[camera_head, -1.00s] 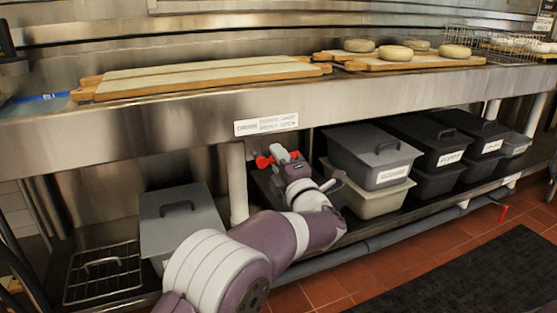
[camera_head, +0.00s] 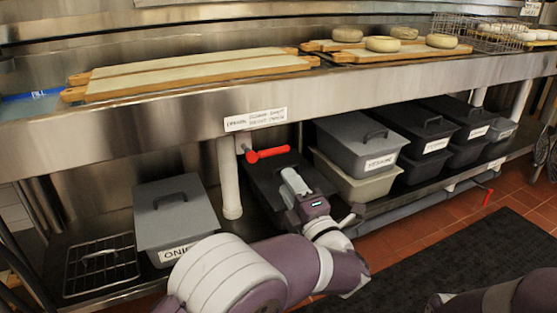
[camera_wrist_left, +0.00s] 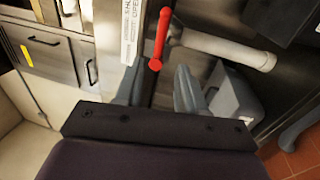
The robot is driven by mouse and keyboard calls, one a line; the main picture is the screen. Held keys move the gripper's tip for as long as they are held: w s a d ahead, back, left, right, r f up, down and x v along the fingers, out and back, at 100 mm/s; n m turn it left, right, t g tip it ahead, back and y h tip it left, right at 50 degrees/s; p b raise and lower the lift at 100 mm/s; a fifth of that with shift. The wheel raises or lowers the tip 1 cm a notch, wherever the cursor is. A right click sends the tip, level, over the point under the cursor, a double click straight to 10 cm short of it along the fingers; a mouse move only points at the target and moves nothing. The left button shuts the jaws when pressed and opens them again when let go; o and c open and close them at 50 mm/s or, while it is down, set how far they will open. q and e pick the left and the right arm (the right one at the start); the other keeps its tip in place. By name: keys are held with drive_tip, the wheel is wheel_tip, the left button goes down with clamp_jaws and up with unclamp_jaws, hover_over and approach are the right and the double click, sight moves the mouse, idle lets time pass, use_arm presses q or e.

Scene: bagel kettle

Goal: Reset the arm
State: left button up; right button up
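My left arm reaches in from the bottom of the head view toward the space under the steel counter. My left gripper (camera_head: 293,182) is below and nearer than a red valve handle (camera_head: 268,154), with a visible gap between them. In the left wrist view the two grey fingers of my left gripper (camera_wrist_left: 158,90) stand apart with nothing between them. The red handle (camera_wrist_left: 160,40) shows beyond the fingertips, next to a pale pipe. A purple part of my right arm shows at the lower right edge of the head view, but its gripper is out of the frame.
The steel counter (camera_head: 150,125) overhangs my left gripper and carries wooden boards and several bagels (camera_head: 382,44). Lidded bins (camera_head: 360,145) stand on the lower shelf to the right. Another grey bin (camera_head: 175,215) and a wire rack (camera_head: 100,267) are at left. A white leg (camera_head: 229,180) is close by.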

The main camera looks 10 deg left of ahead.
use_arm(q)
drive_tip(key=shift+s+d+f, duration=0.15)
drive_tip(key=shift+s+d, duration=0.15)
drive_tip(key=shift+s, duration=0.15)
